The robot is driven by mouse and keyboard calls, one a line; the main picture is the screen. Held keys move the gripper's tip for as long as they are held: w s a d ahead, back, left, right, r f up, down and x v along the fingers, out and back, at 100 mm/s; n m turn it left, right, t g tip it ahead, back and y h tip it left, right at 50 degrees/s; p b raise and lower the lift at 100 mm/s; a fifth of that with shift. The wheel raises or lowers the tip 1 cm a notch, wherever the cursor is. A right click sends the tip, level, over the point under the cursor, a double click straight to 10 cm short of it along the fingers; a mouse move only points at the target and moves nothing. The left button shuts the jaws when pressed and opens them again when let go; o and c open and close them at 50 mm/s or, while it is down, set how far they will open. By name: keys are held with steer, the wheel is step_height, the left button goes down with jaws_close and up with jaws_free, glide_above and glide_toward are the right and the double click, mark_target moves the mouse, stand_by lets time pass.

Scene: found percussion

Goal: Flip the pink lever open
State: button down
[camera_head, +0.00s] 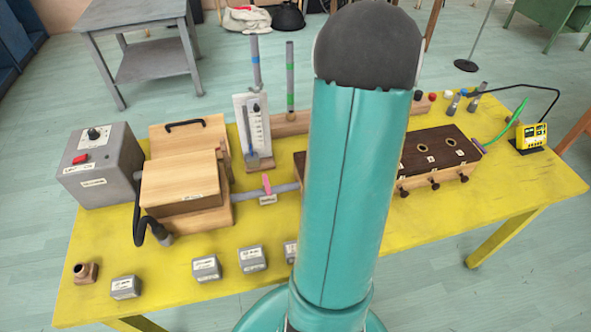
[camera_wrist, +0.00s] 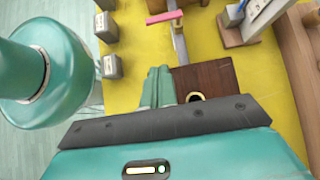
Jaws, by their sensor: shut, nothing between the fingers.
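The pink lever (camera_head: 267,184) sits on a grey pipe (camera_head: 282,189) in the middle of the yellow table (camera_head: 510,196), just right of the wooden box. In the wrist view the pink lever (camera_wrist: 165,16) lies across the grey pipe near the top edge. My gripper (camera_wrist: 158,70) shows in the wrist view as two teal fingers close together, shut and empty. It is apart from the lever, which lies beyond the fingertips in the picture. In the head view my arm hides the gripper and the middle of the table.
A wooden box (camera_head: 182,182) and a grey box (camera_head: 101,164) with a red switch stand at left. A white gauge stand (camera_head: 254,128) rises behind the pipe. A dark wooden box (camera_head: 437,150) with holes is at right. Small grey blocks (camera_head: 206,268) line the front.

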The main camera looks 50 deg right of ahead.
mark_target(267, 188)
steer(key=w+a+r+x, duration=0.1)
steer(key=r+x, duration=0.1)
steer(key=x, duration=1)
steer(key=shift+a, duration=0.35)
